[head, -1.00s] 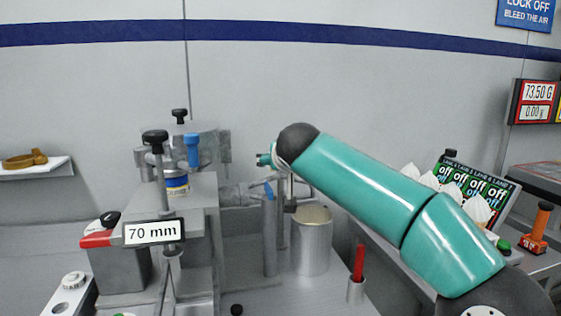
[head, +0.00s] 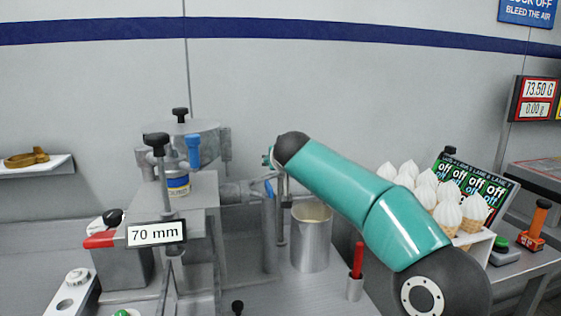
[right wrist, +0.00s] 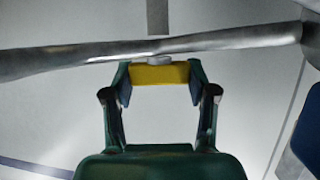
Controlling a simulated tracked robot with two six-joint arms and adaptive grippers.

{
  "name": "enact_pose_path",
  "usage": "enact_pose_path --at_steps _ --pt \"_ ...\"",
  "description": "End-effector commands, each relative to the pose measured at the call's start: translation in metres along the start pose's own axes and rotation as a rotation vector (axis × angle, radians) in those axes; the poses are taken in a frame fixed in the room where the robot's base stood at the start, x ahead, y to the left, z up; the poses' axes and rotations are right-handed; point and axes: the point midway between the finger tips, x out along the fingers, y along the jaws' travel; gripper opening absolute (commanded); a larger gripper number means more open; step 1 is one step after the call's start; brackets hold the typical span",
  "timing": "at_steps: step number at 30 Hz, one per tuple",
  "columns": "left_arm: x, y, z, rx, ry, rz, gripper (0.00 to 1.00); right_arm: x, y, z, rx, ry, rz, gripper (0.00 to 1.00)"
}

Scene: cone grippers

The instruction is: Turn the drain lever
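The drain lever cannot be told for certain. A small blue handle (head: 269,188) shows on top of a grey post, and a larger blue handle (head: 193,151) hangs by the grey cylinder. My teal right arm reaches in from the right. Its gripper (head: 267,158) is small and partly hidden behind the arm, above the small blue handle. In the right wrist view my right gripper (right wrist: 160,76) has its fingers apart, with a yellow block (right wrist: 160,75) spanning the gap. Whether they grip it is unclear. A grey bar (right wrist: 70,58) crosses just beyond. My left gripper is out of view.
A grey metal cup (head: 310,247) stands below my arm, with a red-handled tool (head: 358,261) in a holder beside it. A machine with a 70 mm sign (head: 156,233) stands left. Ice-cream cones (head: 447,211) fill a rack at right.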

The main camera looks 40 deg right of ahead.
Motion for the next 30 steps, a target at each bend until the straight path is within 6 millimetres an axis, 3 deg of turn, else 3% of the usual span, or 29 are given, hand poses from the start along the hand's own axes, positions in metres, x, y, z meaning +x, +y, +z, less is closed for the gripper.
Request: enact_pose_path --at_steps 1,4,15,25,26,30 --pt "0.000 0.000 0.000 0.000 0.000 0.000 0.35 0.000 0.000 0.000 0.001 0.000 -0.001 0.37" --pt "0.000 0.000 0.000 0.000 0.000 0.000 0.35 0.000 0.000 0.000 0.001 0.000 -0.001 0.23" --pt "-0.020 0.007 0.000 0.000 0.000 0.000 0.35 -0.001 0.000 -0.001 -0.047 -0.005 -0.118 0.22" --pt "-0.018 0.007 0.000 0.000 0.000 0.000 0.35 0.000 -0.002 0.000 -0.053 0.000 -0.132 0.23" --pt "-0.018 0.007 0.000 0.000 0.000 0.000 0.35 0.000 -0.002 0.000 -0.053 0.000 -0.132 0.62" --pt "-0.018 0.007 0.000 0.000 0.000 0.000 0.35 0.000 -0.002 0.000 -0.053 0.000 -0.131 0.83"
